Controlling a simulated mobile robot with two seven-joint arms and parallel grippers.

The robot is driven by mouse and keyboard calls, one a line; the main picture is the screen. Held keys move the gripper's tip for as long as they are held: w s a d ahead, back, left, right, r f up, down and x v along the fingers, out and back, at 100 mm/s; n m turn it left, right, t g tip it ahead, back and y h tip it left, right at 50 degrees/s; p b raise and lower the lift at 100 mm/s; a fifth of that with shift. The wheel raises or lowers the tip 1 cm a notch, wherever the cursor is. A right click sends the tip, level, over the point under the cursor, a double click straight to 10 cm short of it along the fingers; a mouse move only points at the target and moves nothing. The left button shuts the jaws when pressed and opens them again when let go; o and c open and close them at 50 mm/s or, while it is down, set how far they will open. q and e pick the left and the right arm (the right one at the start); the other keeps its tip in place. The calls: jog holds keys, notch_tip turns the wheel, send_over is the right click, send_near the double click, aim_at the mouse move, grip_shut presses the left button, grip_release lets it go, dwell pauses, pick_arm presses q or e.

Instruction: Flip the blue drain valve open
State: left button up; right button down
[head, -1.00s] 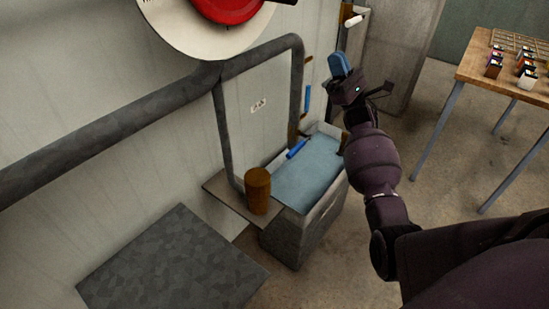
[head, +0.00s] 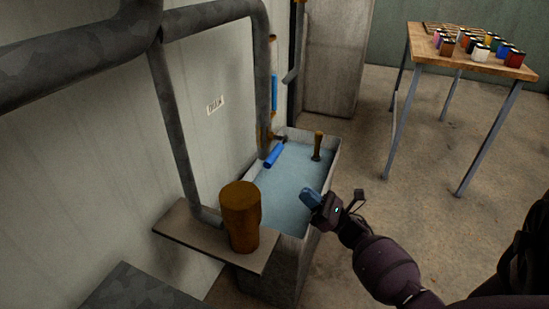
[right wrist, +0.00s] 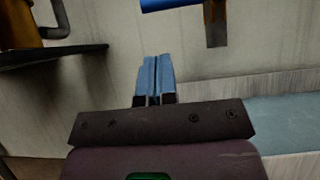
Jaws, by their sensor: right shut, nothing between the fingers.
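Two blue handles show along the wall in the head view. One blue handle (head: 274,155) lies tilted at the pipe's lower end, over the basin. Another blue handle (head: 274,93) stands upright higher on the wall. I cannot tell for sure which is the drain valve. My right gripper (head: 311,198) is over the basin's near right edge, shut and empty, apart from both handles. In the right wrist view its blue fingertips (right wrist: 155,76) are together, below a blue bar (right wrist: 172,4) with a brown metal piece beside it. My left gripper is not in view.
The basin (head: 325,195) holds bluish water, with a brown-handled object (head: 318,146) at its far side. A brown cylinder (head: 241,215) stands on a shelf (head: 176,232) at its near end. A grey pipe (head: 175,120) runs along the wall. A wooden table (head: 424,46) with jars stands back right.

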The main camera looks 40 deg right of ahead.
aim_at(278, 150)
jog(key=shift+w+r, duration=0.1)
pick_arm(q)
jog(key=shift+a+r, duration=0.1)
pick_arm(e)
jog(key=x, duration=1)
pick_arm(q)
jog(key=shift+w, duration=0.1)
